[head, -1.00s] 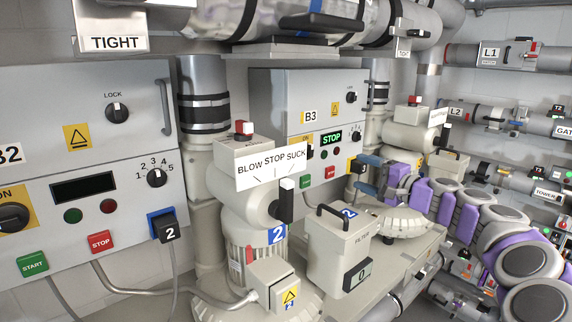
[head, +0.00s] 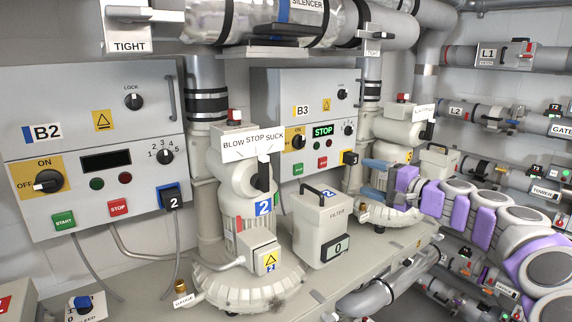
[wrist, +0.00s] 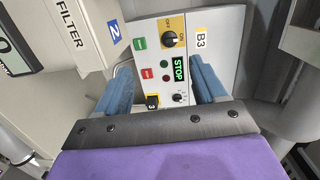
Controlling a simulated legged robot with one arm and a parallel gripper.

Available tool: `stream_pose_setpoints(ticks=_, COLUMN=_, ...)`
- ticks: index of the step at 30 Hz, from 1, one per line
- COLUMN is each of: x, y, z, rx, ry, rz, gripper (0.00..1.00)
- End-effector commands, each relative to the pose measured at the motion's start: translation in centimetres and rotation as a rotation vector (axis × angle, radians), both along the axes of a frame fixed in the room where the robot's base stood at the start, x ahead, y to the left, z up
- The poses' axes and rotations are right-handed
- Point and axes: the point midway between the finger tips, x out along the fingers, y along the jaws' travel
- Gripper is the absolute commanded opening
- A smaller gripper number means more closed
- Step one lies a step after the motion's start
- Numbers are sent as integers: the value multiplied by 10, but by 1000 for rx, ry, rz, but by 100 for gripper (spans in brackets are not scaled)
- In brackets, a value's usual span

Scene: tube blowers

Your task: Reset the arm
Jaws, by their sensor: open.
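My gripper (head: 374,180) is at the right of centre in the head view, at the end of my purple and grey arm. Its two blue fingers are spread apart with nothing between them. In the wrist view my gripper (wrist: 160,86) faces the tilted B3 panel (wrist: 200,50). The panel's green STOP display, yellow ON/OFF knob plate and buttons show between and above the fingers. In the head view the B3 cabinet (head: 268,110) stands behind and left of the gripper. The arm reaches in from the right edge.
The B2 cabinet (head: 70,85) is at the left, with a dark display. The number 2 blower (head: 238,190) and filter box (head: 318,235) stand on the bench left of my gripper. Another blower (head: 398,125) is close behind the gripper. Pipes (head: 480,58) line the right wall.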

Motion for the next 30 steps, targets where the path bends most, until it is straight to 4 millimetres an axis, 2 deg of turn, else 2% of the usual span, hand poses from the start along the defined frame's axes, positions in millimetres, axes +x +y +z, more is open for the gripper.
stream_pose_setpoints(ticks=8, x=-39, y=60, z=-18, rx=-106, ry=19, rz=139, gripper=70)
stream_pose_setpoints(ticks=11, x=-60, y=91, z=-29, rx=-168, ry=32, rz=206, gripper=70)
stream_pose_setpoints(ticks=14, x=-91, y=128, z=-52, rx=-256, ry=56, rz=294, gripper=70)
stream_pose_setpoints(ticks=17, x=-137, y=168, z=-86, rx=-379, ry=90, rz=400, gripper=70)
stream_pose_setpoints(ticks=18, x=-156, y=180, z=-103, rx=-434, ry=108, rz=441, gripper=70)
stream_pose_setpoints(ticks=20, x=-187, y=194, z=-129, rx=-518, ry=136, rz=497, gripper=70)
stream_pose_setpoints(ticks=21, x=-206, y=200, z=-148, rx=-574, ry=160, rz=531, gripper=70)
stream_pose_setpoints(ticks=26, x=-283, y=200, z=-228, rx=-799, ry=270, rz=652, gripper=70)
stream_pose_setpoints(ticks=30, x=-347, y=176, z=-295, rx=-988, ry=387, rz=719, gripper=70)
